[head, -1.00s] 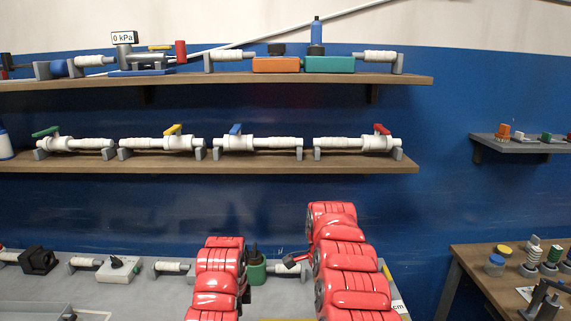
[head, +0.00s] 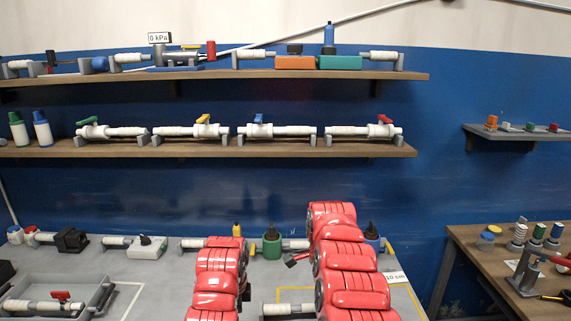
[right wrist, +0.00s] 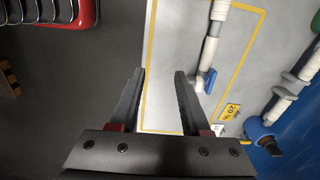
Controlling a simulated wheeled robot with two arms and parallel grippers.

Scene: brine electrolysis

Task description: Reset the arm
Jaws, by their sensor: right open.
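My right gripper (right wrist: 160,76) is open in the right wrist view, its two dark fingers apart with nothing between them. It points down over the grey bench top (right wrist: 168,45). In the head view my right arm (head: 345,255) is raised in front of the bench, and a dark, red-tipped part of its gripper (head: 298,259) shows at its left side. My left arm (head: 217,275) is also raised over the bench. Its gripper is mostly hidden behind the arm, with only dark bits showing at its right side.
In the right wrist view a white pipe with a blue handle (right wrist: 206,75) lies beside the right finger, inside a yellow outline. A grey tray (head: 90,289) holds a red-handled valve at left. Shelves (head: 215,147) of valves line the wall. A side table (head: 465,236) stands right.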

